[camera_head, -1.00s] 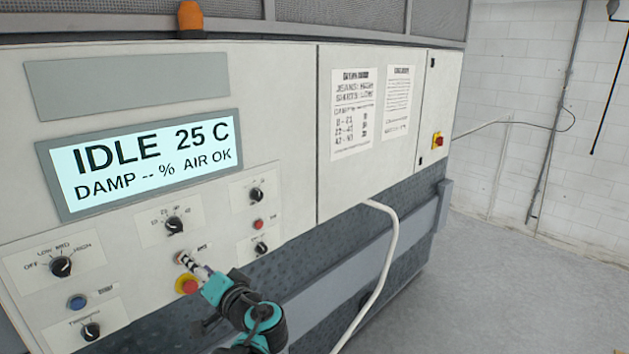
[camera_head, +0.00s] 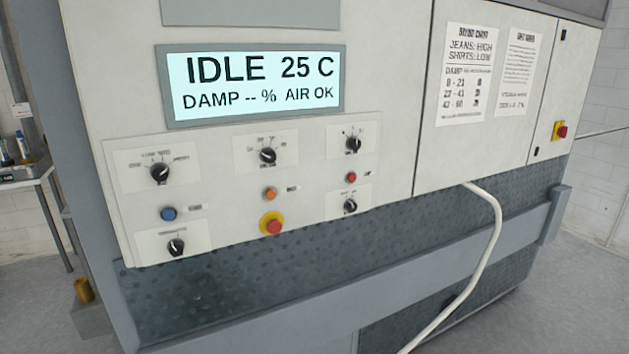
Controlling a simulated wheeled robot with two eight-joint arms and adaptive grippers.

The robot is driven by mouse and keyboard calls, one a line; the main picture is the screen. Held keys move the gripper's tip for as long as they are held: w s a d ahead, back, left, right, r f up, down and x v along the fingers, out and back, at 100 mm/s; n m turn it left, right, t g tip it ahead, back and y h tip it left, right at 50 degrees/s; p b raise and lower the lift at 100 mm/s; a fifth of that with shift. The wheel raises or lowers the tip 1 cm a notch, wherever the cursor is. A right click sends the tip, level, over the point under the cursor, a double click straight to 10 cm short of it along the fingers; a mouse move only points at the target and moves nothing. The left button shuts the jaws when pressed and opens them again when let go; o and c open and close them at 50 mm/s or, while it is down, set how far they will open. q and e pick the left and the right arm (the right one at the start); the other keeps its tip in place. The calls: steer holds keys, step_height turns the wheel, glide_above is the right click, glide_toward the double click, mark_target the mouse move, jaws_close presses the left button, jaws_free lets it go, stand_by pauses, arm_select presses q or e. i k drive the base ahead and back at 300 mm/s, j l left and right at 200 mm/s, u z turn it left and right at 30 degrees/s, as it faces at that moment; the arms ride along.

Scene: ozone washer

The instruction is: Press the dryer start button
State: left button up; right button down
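The machine's control panel (camera_head: 225,215) faces me. Its display (camera_head: 257,84) reads IDLE 25 C, DAMP -- %, AIR OK. A blue button (camera_head: 168,214) is at the lower left, an orange button (camera_head: 270,193) in the middle, and a small red button (camera_head: 351,177) on the right. The labels beside them are too small to read, so I cannot tell which is the start button. A red mushroom button on a yellow ring (camera_head: 273,226) sits just below the orange one. Neither of my grippers is in view, and nothing covers the buttons.
Several black knobs, one at the upper left (camera_head: 160,172), surround the buttons. A white hose (camera_head: 489,250) hangs from the right cabinet. A grey rail (camera_head: 330,295) crosses the machine below the panel. A side table (camera_head: 25,177) with bottles stands at the far left.

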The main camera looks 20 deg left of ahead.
mark_target(168, 214)
steer(key=u, duration=1.7)
